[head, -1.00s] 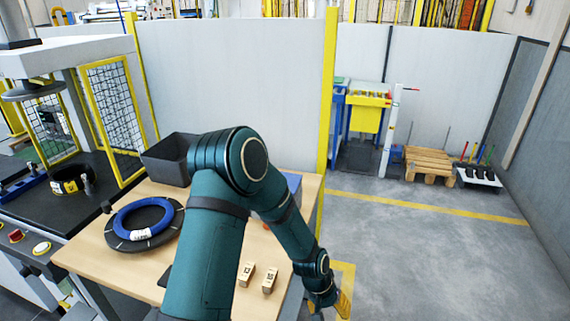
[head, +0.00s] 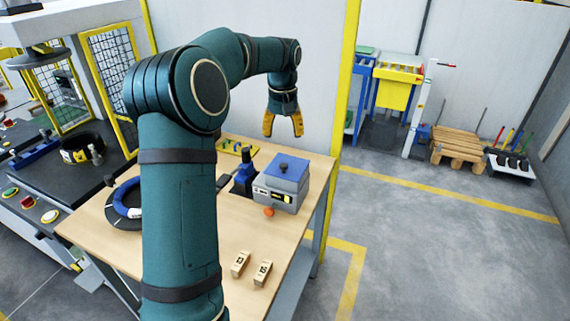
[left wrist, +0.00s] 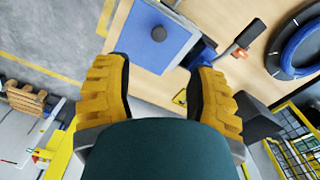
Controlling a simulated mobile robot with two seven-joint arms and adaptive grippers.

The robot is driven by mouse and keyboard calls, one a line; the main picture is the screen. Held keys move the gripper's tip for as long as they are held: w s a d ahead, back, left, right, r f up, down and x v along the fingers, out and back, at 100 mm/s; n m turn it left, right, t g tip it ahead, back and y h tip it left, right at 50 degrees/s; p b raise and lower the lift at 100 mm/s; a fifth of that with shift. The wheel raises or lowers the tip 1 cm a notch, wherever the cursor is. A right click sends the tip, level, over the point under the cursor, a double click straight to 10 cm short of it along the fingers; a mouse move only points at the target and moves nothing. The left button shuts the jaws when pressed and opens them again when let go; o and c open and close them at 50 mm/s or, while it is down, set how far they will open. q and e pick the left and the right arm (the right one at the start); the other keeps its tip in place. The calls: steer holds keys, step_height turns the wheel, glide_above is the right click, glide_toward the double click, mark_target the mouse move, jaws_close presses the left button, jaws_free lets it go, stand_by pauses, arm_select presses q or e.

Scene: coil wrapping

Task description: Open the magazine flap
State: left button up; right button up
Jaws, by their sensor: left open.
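A grey box (head: 277,195) with a label on its front stands on the right part of the wooden table. Its blue top (head: 285,167) lies flat with a dark round knob (head: 284,166); I take this to be the magazine flap, and it looks closed. The blue top also shows between and beyond my fingertips in the left wrist view (left wrist: 143,36). My left gripper (head: 283,132) points down with yellow fingers spread, above and apart from the box. It is open and empty, also in the left wrist view (left wrist: 160,72). My right gripper is out of view.
A small blue device (head: 243,180) stands left of the box, with an orange knob (head: 269,211) in front. Two wooden blocks (head: 251,267) lie nearer. A blue ring (head: 125,199) lies at the left, partly behind my arm. A yellow post (head: 346,90) rises behind the table.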

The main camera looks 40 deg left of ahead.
mark_target(283, 164)
arm_select(q)
step_height(283, 164, down, 11)
steer(key=shift+f+b, duration=0.1)
steer(key=shift+b, duration=0.95)
jaws_close()
